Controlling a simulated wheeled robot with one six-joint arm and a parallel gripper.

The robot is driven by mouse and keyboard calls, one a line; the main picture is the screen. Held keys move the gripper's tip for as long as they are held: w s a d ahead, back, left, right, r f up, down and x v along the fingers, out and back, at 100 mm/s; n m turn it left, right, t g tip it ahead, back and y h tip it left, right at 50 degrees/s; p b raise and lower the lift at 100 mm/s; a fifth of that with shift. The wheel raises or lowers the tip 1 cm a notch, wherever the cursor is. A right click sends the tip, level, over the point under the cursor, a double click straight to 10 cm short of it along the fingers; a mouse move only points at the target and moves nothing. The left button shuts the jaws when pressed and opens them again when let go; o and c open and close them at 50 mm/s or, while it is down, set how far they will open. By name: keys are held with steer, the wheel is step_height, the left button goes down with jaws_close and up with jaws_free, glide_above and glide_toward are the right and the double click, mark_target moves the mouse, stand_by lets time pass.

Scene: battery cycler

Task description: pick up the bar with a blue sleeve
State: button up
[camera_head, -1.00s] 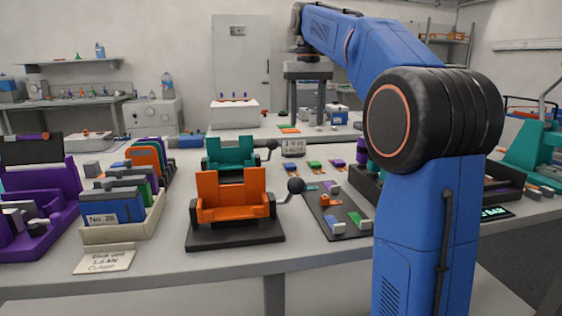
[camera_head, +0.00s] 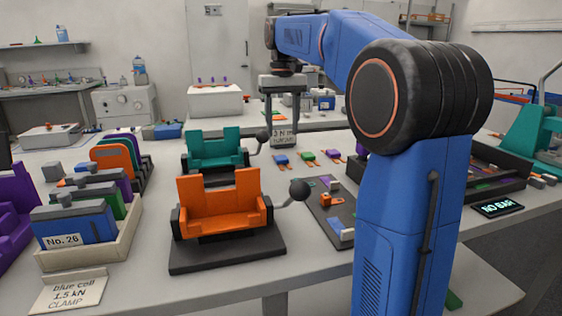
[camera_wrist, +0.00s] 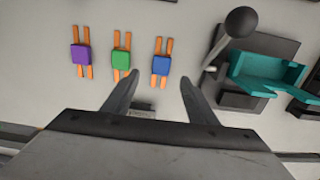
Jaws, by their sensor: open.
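The bar with a blue sleeve (camera_wrist: 161,65) lies flat on the light bench top in the wrist view, orange strips sticking out at both ends. A green-sleeved bar (camera_wrist: 121,59) and a purple-sleeved bar (camera_wrist: 82,54) lie to its left. In the head view the blue-sleeved bar (camera_head: 281,160) is left of the green one (camera_head: 308,155) and the purple one (camera_head: 333,154). My gripper (camera_wrist: 159,74) is open and empty, fingers pointing down above the bench. In the wrist view, the blue-sleeved bar appears between and just beyond the fingertips.
A teal clamp (camera_head: 215,149) with a black ball lever stands beside the bars, with an orange clamp (camera_head: 222,210) nearer. A small sign (camera_head: 283,142) stands behind the bars. A dark mat (camera_head: 325,212) with small parts lies in front. A display (camera_head: 497,208) reads "NO BAR".

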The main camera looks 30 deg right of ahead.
mark_target(281, 157)
steer(key=shift+w+a+f, duration=0.1)
steer(key=shift+f, duration=4.25)
steer(key=c, duration=1.2)
steer(key=shift+r, duration=0.1)
